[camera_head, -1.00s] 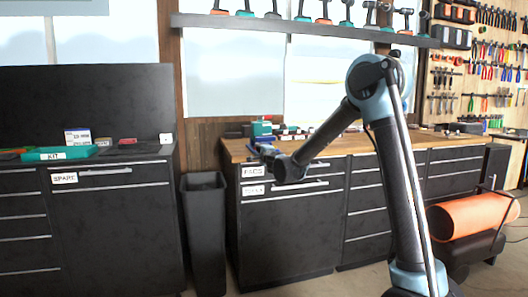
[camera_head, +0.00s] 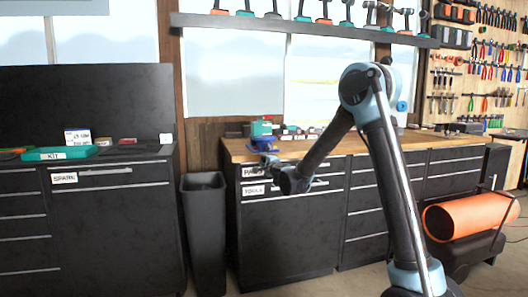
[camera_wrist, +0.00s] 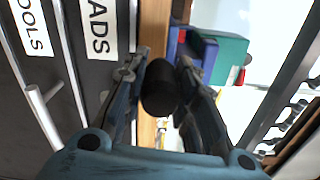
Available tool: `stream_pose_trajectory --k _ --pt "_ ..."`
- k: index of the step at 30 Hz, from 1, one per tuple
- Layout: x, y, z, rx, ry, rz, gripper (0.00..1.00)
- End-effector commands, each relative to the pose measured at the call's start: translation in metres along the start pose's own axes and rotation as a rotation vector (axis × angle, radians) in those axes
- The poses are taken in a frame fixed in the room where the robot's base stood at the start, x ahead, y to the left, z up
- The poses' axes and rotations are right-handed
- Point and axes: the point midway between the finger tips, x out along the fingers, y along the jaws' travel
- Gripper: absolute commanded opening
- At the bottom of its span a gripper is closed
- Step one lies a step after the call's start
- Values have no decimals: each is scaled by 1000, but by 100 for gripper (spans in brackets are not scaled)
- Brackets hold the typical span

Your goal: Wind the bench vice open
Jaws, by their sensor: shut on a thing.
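The bench vice (camera_head: 262,129), teal with a blue part below, stands at the left front end of the wooden workbench. In the wrist view its teal body (camera_wrist: 226,58) and blue part (camera_wrist: 184,45) show beyond my fingers. My gripper (camera_head: 268,163) is at the bench's front edge, just below the vice. In the wrist view my gripper (camera_wrist: 160,85) is shut on a dark round end, seemingly of the vice handle (camera_wrist: 158,90), between its two fingers. The rest of the handle and the vice's jaw gap are hidden.
Drawers labelled PADS (camera_wrist: 98,25) and TOOLS (camera_wrist: 33,28), with bar handles, lie close under my gripper. The wooden bench top (camera_head: 350,144) runs right. A dark bin (camera_head: 205,230) stands left, and an orange cylinder (camera_head: 470,216) lies at the right.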

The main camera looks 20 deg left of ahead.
Motion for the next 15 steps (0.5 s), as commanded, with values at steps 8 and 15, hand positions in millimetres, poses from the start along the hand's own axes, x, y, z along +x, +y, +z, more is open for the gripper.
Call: stream_pose_trajectory --k 8,15 --pt "0 7 -15 0 5 -1 7" --pt "0 7 -19 0 4 0 7"
